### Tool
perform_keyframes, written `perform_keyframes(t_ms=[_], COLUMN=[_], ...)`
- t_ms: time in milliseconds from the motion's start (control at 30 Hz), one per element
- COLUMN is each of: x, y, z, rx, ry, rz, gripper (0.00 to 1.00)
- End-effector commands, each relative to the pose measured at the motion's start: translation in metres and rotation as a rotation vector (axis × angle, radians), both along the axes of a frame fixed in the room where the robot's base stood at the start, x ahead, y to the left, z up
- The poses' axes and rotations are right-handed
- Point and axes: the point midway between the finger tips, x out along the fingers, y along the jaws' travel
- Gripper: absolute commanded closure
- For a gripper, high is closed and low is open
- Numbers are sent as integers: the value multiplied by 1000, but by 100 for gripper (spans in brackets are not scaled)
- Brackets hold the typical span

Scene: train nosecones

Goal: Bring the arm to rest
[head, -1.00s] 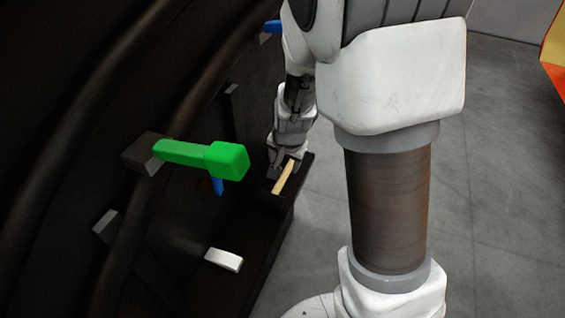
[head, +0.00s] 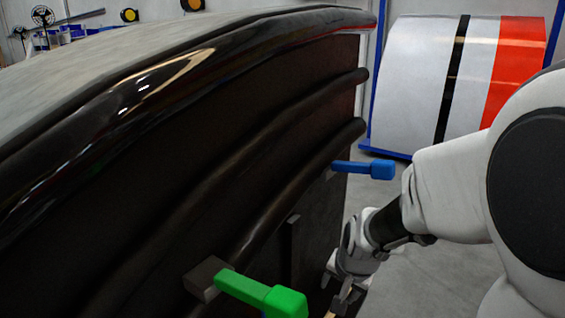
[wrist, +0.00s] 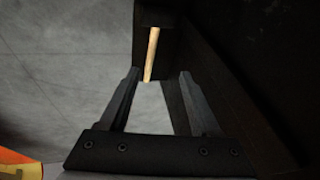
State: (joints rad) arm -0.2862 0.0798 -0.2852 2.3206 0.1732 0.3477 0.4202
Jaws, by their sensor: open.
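My gripper (head: 345,298) is low at the right of the dark curved nosecone (head: 150,170), partly cut off by the head view's bottom edge. In the wrist view my gripper (wrist: 160,75) has its two dark fingers spread, with nothing between them. A light wooden stick (wrist: 151,53) lies beyond the fingertips on a dark ledge (wrist: 172,50), apart from the fingers. My arm reaches in from the right of the head view.
A green handle (head: 262,294) sticks out from the nosecone left of my gripper. A blue handle (head: 370,169) sticks out above it. A white, black and red nosecone (head: 415,75) stands behind. Grey floor (head: 405,280) is open at right.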

Motion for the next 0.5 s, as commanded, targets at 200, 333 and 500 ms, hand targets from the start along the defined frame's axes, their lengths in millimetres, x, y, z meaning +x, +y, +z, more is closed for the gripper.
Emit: perform_keyframes(t_ms=[200,333,500], x=[-42,-72,-112], y=[2,1,-3], z=[59,87,114], rx=[-13,-48,-120], ry=[-41,-63,-87], rz=[155,249,358], gripper=[36,36,36])
